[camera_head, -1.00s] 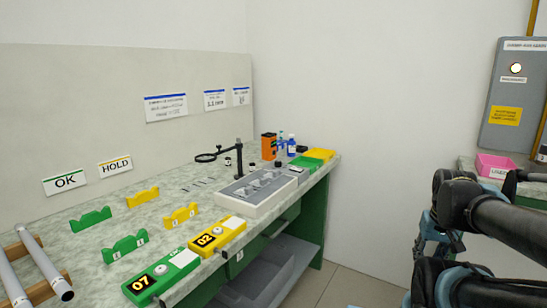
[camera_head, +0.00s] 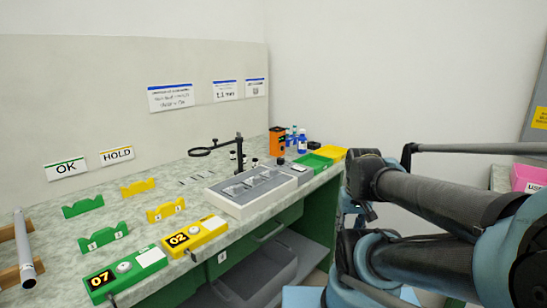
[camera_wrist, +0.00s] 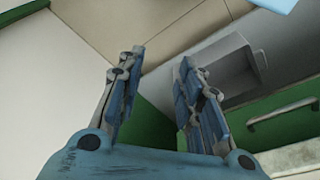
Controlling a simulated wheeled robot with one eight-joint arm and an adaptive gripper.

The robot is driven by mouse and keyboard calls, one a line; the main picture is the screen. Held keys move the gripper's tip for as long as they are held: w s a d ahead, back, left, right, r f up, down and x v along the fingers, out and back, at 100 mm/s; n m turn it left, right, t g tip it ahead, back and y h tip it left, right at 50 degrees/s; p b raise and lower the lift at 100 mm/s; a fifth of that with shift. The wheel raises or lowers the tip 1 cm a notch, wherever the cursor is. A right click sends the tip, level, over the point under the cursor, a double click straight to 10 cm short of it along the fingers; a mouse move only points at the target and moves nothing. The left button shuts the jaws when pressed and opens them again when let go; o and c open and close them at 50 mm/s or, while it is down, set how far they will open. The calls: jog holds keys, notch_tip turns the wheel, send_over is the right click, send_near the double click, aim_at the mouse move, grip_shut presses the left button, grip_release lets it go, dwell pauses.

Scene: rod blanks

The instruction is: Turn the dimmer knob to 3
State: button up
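I cannot pick out a dimmer knob for certain. Small round knobs or buttons show on the green box marked 07 (camera_head: 150,258) and the yellow box marked 02 (camera_head: 208,228), at the bench's front edge. An orange device (camera_head: 277,142) stands at the back by the wall; its face is too small to read. A black magnifier stand (camera_head: 239,153) stands left of it. In the wrist view my gripper (camera_wrist: 163,56) is open with nothing between its fingers. It points at the floor and green cabinet fronts, away from the bench top. My arm fills the right of the head view.
The speckled bench (camera_head: 48,262) carries a grey-white tray (camera_head: 240,208), green and yellow cradles, small bottles (camera_head: 302,143) and a grey rod (camera_head: 27,250) at left. Green drawers and a low shelf are under its front edge. A pink bin (camera_head: 530,178) is at far right.

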jog(key=o, duration=0.3)
notch_tip(320, 180, up, 29)
jog(key=n+g, duration=0.2)
jog(key=n, duration=1.7)
send_over(281, 158)
notch_tip(281, 158, down, 17)
jog(key=shift+s+r, duration=0.1)
jog(key=shift+r, duration=0.05)
